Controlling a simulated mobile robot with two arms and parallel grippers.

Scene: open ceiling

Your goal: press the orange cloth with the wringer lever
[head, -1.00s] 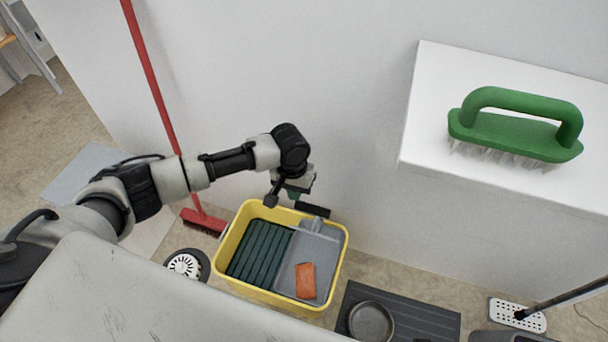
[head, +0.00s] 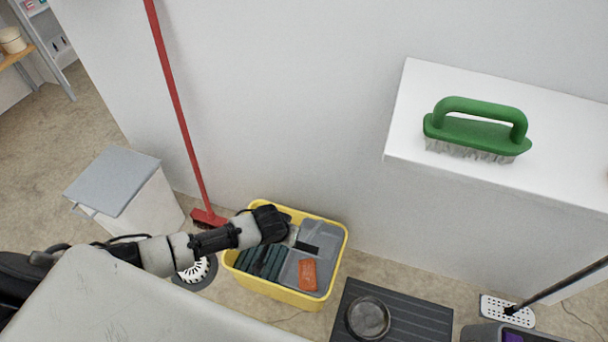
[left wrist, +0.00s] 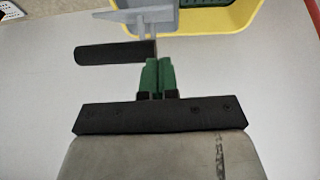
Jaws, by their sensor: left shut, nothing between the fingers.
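The orange cloth (head: 308,274) lies on the grey wringer plate (head: 292,275) in the right part of the yellow bucket (head: 226,262). The wringer lever's black handle (head: 308,248) is just behind the cloth. My left arm reaches over the bucket's back left, its fingers hidden under the wrist in the head view. In the left wrist view my left gripper (left wrist: 159,64) has its green fingers shut and empty. They are close to the right end of the black handle (left wrist: 112,53); I cannot tell whether they touch. My right gripper is out of view.
A red broom (head: 180,105) leans on the wall behind the bucket. A grey-lidded bin (head: 115,182) stands at left. A dark mat (head: 410,320) with a round pan (head: 368,318) is at right. A green brush (head: 477,135) sits on a white ledge (head: 400,145).

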